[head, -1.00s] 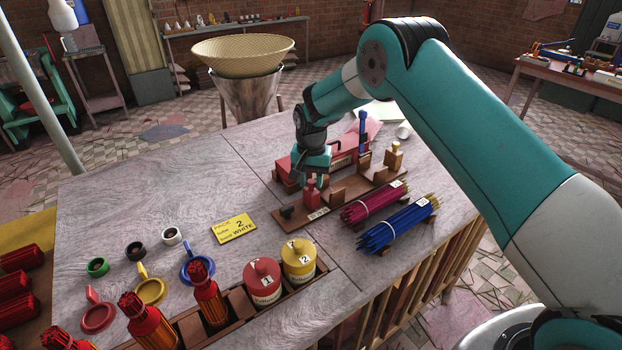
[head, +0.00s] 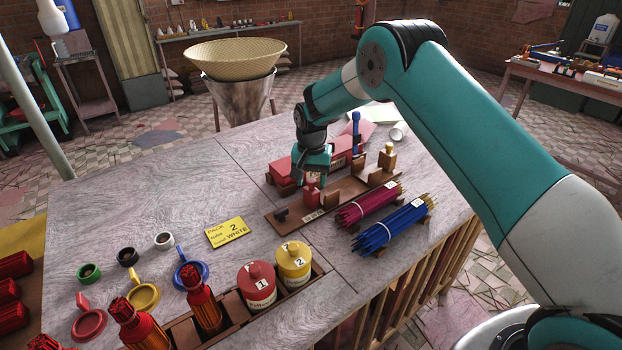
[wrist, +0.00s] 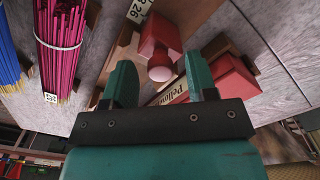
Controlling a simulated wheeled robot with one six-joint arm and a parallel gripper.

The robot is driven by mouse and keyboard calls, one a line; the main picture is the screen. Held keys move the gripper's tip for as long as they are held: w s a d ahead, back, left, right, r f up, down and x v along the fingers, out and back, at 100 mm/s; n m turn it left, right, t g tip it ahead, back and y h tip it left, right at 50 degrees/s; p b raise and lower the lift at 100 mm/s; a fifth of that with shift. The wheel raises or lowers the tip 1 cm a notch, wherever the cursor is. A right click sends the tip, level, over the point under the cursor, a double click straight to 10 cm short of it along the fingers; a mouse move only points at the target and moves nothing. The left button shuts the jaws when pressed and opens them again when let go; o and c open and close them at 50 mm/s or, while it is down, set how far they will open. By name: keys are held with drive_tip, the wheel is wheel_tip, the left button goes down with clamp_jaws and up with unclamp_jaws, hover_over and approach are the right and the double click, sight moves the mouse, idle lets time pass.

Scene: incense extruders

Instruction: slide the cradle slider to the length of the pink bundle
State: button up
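The wooden cradle (head: 285,219) lies on the table with its red, knobbed slider (head: 312,197) between the dark block at its left end and the upright wooden pieces to the right. The pink bundle (head: 368,206), tied with a pale band, lies just in front of the cradle. It also shows at upper left in the wrist view (wrist: 62,40). My gripper (head: 314,176) is low over the slider. In the wrist view my gripper's fingers (wrist: 161,82) are apart, with the slider's round knob (wrist: 160,68) showing between them; contact is not clear.
A blue bundle (head: 391,226) lies in front of the pink one. A red box (head: 281,172) sits close behind the cradle. A blue upright post (head: 356,132) stands behind it. A yellow card (head: 227,232) and jars (head: 256,285) are to the left. The table's back left is clear.

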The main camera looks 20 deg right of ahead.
wheel_tip(320, 180, up, 17)
drive_tip(key=b, duration=0.3)
drive_tip(key=shift+r, duration=0.2)
idle(0.4)
drive_tip(key=s+a+r+n+y, duration=0.1)
drive_tip(key=s+n, duration=0.3)
drive_tip(key=s, duration=0.9)
drive_tip(key=s+a+n+y, duration=0.1)
drive_tip(key=s+a+n, duration=0.2)
drive_tip(key=s, duration=1)
drive_tip(key=s+a+r+n+y, duration=0.1)
drive_tip(key=s+n, duration=0.4)
drive_tip(key=s, duration=0.9)
drive_tip(key=shift+a+r+n+y, duration=0.35)
drive_tip(key=shift+a+y, duration=0.25)
drive_tip(key=shift+a, duration=0.15)
